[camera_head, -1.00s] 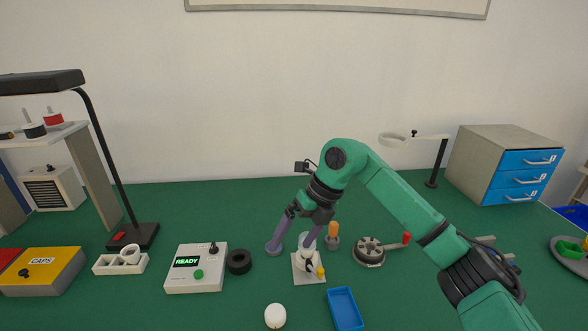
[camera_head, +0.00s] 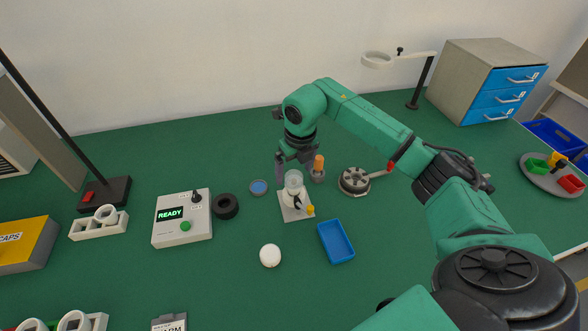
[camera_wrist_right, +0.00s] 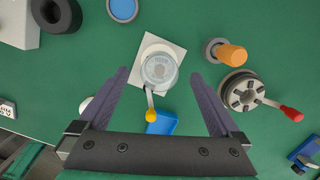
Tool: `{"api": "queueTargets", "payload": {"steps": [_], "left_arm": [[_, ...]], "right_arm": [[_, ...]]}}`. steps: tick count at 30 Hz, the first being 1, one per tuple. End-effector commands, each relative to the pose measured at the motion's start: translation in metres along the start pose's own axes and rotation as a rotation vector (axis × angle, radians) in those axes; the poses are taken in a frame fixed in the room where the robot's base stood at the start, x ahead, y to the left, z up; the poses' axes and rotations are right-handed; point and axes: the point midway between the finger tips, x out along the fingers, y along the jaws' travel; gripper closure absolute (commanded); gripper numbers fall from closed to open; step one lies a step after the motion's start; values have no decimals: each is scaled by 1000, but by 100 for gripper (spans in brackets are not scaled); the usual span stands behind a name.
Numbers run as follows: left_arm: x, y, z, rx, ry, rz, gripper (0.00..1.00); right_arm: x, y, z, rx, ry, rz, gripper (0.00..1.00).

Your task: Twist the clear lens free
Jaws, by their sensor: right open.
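The clear lens (camera_head: 293,179) is a round see-through cap on top of a white fixture (camera_head: 297,213) with a yellow-tipped lever (camera_head: 310,210). It also shows in the right wrist view (camera_wrist_right: 159,71), near the middle, beyond and between the fingers. My right gripper (camera_head: 296,165) is open above and behind the lens in the head view. Its fingers in the right wrist view (camera_wrist_right: 161,80) are wide apart with nothing between them at the tips; whether they touch the lens I cannot tell. My left gripper is not in view.
Close around the fixture are a blue-centred round dish (camera_head: 259,188), an orange-handled tool (camera_head: 318,168), a round chuck with a red-handled lever (camera_head: 355,181), a blue tray (camera_head: 336,242), a white dome (camera_head: 270,256) and a black ring (camera_head: 225,206). A READY box (camera_head: 182,218) stands left.

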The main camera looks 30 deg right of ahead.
Motion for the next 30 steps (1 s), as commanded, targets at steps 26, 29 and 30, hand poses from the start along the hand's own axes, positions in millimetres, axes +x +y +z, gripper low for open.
{"api": "queueTargets", "payload": {"steps": [26,29,30], "left_arm": [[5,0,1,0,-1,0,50],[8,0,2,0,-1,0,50],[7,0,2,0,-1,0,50]], "right_arm": [[20,-1,0,-151,-2,22,86],[19,-1,0,-241,-1,36,87],[18,-1,0,-258,-1,39,87]]}}
